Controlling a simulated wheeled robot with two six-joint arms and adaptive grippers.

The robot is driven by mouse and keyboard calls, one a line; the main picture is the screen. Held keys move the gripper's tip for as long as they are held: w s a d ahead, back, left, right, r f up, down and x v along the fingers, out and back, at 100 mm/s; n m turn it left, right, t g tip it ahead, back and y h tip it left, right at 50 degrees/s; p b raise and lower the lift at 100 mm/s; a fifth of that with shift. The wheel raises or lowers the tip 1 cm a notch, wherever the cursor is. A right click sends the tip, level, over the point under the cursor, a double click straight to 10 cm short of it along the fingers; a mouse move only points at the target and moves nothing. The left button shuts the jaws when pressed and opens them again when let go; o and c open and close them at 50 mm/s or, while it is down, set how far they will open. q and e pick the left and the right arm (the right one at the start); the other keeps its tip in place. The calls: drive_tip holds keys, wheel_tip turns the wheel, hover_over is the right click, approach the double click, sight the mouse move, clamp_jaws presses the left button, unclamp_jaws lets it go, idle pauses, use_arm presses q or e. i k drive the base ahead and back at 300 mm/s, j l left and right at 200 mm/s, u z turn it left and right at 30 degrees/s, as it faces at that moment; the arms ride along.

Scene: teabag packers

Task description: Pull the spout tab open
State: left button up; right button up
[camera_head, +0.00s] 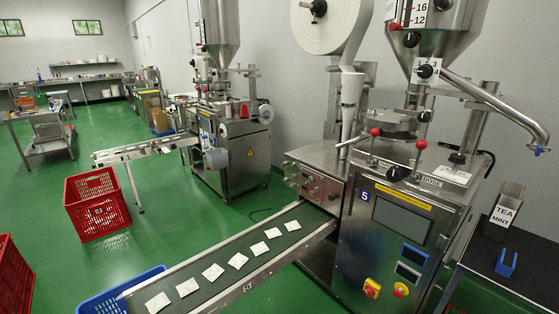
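A long steel spout (497,105) slopes down to the right from the hopper (436,38) of the near packing machine. A small blue tab (540,150) shows at the spout's lower end, near the right edge of the picture. It is too small to tell whether the tab is open or closed. Neither of my grippers is in view.
The near machine (400,222) has red knobs and a screen. A TEA MINT container (503,211) and a blue holder (507,263) are on a dark table at right. A conveyor (262,265) carries several teabags. Red crates (97,204) stand on the green floor.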

sight(539, 148)
drive_tip(key=z, duration=1.4)
